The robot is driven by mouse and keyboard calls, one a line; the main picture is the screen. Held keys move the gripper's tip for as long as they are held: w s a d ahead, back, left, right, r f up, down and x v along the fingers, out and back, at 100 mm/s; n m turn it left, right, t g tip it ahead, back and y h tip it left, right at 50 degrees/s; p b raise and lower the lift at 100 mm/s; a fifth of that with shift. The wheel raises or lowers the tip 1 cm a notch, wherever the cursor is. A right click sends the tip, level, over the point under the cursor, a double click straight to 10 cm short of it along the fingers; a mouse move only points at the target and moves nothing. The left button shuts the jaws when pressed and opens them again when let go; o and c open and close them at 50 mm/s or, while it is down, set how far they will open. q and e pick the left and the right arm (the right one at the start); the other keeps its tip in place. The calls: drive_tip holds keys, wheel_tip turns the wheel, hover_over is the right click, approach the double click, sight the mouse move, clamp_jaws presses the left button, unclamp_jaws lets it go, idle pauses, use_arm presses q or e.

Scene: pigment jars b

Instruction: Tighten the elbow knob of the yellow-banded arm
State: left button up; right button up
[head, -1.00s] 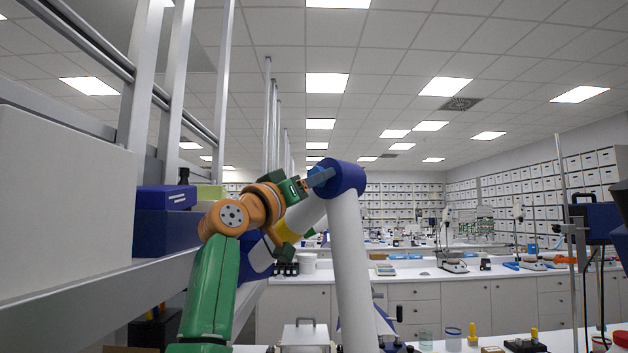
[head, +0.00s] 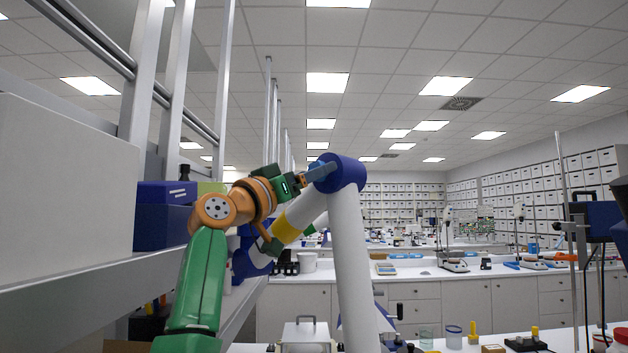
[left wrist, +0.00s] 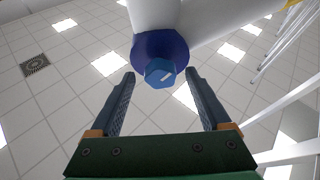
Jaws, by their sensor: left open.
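The yellow-banded arm is white with a dark blue elbow (head: 347,174) and a yellow band (head: 285,228) on its sloping link. Its elbow knob (head: 322,170) is a lighter blue and faces my left gripper. In the left wrist view the knob (left wrist: 161,73) is a blue faceted cap with a white mark on its face. My left gripper (head: 306,180) is open and points at the knob. In the left wrist view its fingertips (left wrist: 160,78) lie either side of the knob with a gap on each side; I see no contact. My right gripper is not in view.
A grey shelf (head: 90,290) with a large pale box (head: 60,190) and a dark blue box (head: 163,228) stands close on the left. Metal posts rise behind it. A white bench with jars (head: 453,337) lies at lower right. Open air surrounds the elbow's right side.

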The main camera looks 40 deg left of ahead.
sight(316, 166)
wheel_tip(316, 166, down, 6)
drive_tip(key=b, duration=0.4)
use_arm(q)
drive_tip(key=s+n+y+p, duration=0.1)
drive_tip(key=n, duration=0.2)
drive_tip(key=s+n+g+y+p, duration=0.1)
drive_tip(key=n, duration=0.1)
drive_tip(key=s+d+n+y+p, duration=0.1)
drive_tip(key=n+y+p, duration=0.1)
drive_tip(key=n, duration=0.1)
drive_tip(key=shift+s+r+n, duration=0.1)
drive_tip(key=shift+r+n, duration=0.05)
drive_tip(key=shift+n, duration=0.15)
drive_tip(key=w+p, duration=0.1)
drive_tip(key=w, duration=0.1)
drive_tip(key=w+a+p, duration=0.1)
drive_tip(key=w+p, duration=0.1)
drive_tip(key=shift+w+r, duration=0.1)
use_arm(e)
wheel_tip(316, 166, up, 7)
use_arm(q)
drive_tip(key=shift+d, duration=0.1)
drive_tip(key=c, duration=0.3)
clamp_jaws()
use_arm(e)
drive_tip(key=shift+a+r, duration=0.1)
